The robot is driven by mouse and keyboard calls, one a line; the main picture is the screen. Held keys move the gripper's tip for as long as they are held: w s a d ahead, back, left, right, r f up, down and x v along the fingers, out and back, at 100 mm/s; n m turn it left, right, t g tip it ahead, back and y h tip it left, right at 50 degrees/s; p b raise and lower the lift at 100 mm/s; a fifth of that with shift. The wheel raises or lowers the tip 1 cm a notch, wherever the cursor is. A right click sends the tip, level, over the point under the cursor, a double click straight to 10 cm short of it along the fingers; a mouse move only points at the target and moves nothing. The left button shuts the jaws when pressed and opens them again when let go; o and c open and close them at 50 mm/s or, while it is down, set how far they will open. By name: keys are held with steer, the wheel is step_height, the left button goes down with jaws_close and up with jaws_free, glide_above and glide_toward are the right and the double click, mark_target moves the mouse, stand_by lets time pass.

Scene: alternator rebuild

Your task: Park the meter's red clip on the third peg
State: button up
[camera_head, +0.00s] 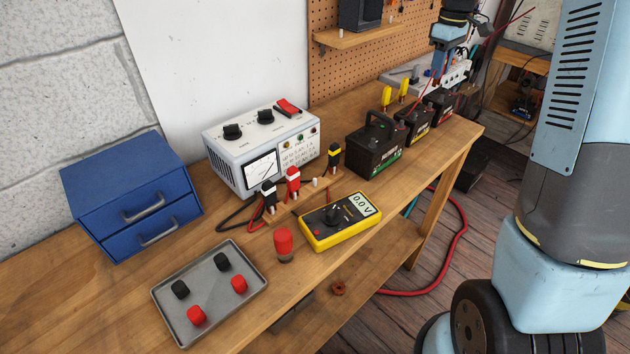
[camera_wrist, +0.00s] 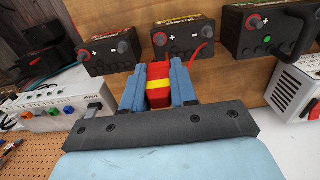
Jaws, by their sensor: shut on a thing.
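My gripper (camera_wrist: 158,88) is shut on a red clip (camera_wrist: 158,72) with a yellow band in the wrist view. A red lead shows beside it. In the head view my gripper (camera_head: 438,72) is at the far end of the bench, by the batteries; the clip is not clear there. The wooden peg rail (camera_head: 303,191) is in front of the white charger. It holds a black clip (camera_head: 268,195), a red clip (camera_head: 292,181) and a black clip with a yellow band (camera_head: 335,157). The third peg (camera_head: 315,183) is bare. The yellow meter (camera_head: 330,219) reads 0.0.
Several black batteries (camera_head: 374,147) stand in a row between the rail and my gripper. The white charger (camera_head: 245,150) stands behind the rail. A red cylinder (camera_head: 284,244), a tray (camera_head: 172,325) with red and black caps, and a blue drawer box (camera_head: 125,190) are nearer.

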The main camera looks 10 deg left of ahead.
step_height(320, 180, up, 3)
steer(key=shift+f, duration=0.1)
glide_above(318, 184)
steer(key=a, duration=0.1)
steer(key=f, duration=1.2)
steer(key=shift+s+d+f, duration=0.1)
steer(key=shift+s+f, duration=0.1)
steer(key=shift+f, duration=0.8)
steer(key=shift+f, duration=0.2)
steer(key=shift+f, duration=0.95)
steer(key=o, duration=0.8)
